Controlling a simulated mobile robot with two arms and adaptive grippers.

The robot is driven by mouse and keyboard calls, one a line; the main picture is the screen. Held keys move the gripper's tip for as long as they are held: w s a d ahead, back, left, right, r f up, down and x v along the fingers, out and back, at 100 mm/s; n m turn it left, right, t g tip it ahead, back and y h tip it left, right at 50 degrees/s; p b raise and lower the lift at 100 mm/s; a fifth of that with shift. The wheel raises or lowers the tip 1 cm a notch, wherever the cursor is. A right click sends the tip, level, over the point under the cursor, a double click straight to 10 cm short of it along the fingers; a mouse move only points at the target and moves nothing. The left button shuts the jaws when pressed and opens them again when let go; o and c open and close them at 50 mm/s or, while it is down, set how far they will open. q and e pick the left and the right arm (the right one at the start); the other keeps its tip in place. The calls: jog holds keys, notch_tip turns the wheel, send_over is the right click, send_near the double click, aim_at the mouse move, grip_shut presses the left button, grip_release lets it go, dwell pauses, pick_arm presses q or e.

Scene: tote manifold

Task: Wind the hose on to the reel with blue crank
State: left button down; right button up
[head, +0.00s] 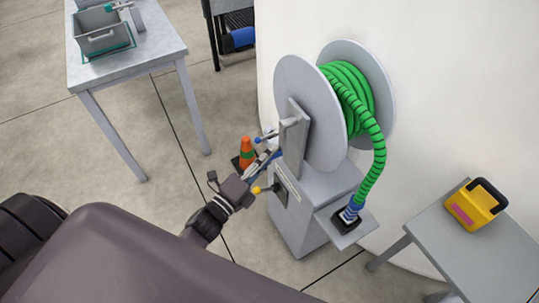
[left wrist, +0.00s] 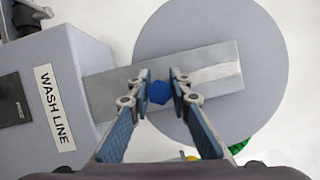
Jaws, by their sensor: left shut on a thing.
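The reel (head: 311,112) stands on a grey cabinet, with two grey discs. Green hose (head: 345,90) is wound between the discs, and a ribbed length hangs from it down to a blue-collared end (head: 350,212) on a side shelf. A grey crank arm (head: 295,135) lies across the near disc. My left gripper (head: 270,151) is at the crank. In the left wrist view, the fingers of my left gripper (left wrist: 160,86) are shut on the blue crank knob (left wrist: 158,92), in front of the crank arm (left wrist: 215,76). My right gripper is not in view.
A table with a grey bin (head: 101,41) is at upper left. A yellow box (head: 476,205) is on the right table. A pale wall stands behind the reel.

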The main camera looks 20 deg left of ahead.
pick_arm(q)
jog(key=shift+w+r, duration=0.1)
jog(key=shift+r, duration=0.05)
jog(key=c, duration=2)
grip_release()
jog(key=shift+o, duration=1.2)
jog(key=shift+w+d, duration=0.1)
jog(key=shift+d, duration=0.05)
jog(key=shift+s+a+f, duration=0.2)
jog(key=shift+s+f, duration=0.05)
jog(key=shift+s, duration=0.3)
jog(key=v, duration=1.1)
